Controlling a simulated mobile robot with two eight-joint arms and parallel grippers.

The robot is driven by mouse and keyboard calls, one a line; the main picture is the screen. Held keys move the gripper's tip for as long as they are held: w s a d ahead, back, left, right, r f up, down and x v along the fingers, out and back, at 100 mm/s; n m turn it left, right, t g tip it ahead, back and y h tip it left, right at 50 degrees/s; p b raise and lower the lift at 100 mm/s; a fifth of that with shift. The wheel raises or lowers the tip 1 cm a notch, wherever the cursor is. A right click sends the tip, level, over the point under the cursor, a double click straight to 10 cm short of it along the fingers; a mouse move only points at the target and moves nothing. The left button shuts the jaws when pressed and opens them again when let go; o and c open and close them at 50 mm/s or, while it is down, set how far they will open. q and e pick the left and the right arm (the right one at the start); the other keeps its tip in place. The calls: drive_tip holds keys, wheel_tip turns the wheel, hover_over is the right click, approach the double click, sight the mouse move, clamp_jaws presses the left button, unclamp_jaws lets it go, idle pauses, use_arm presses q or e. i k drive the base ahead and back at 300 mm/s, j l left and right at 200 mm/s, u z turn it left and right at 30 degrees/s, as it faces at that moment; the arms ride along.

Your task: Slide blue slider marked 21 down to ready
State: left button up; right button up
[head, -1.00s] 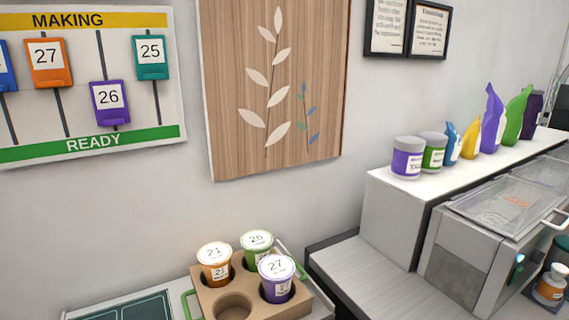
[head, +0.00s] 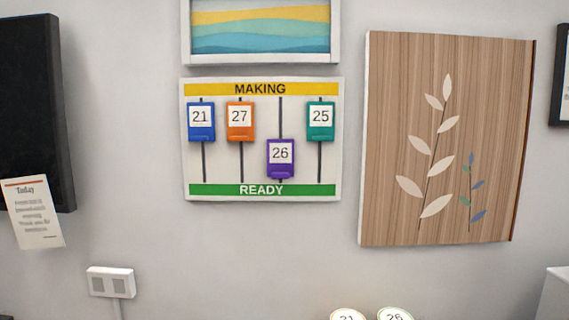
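The blue slider marked 21 (head: 201,122) sits near the top of the leftmost track on the wall board (head: 262,170), just under the yellow MAKING band (head: 262,89). The green READY band (head: 262,190) runs along the bottom of the board. The orange slider 27 (head: 240,122) and the teal slider 25 (head: 320,122) are also near the top. The purple slider 26 (head: 280,160) is lower on its track, above the green band. Neither of my grippers shows in the head view.
A wooden leaf panel (head: 390,150) hangs right of the board, and a wave picture (head: 262,30) hangs above it. A dark panel (head: 30,110) with a paper note (head: 34,212) is at the left. Two cup lids show at the bottom edge.

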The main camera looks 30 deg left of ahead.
sight(201, 116)
drive_tip(key=u, duration=1.55)
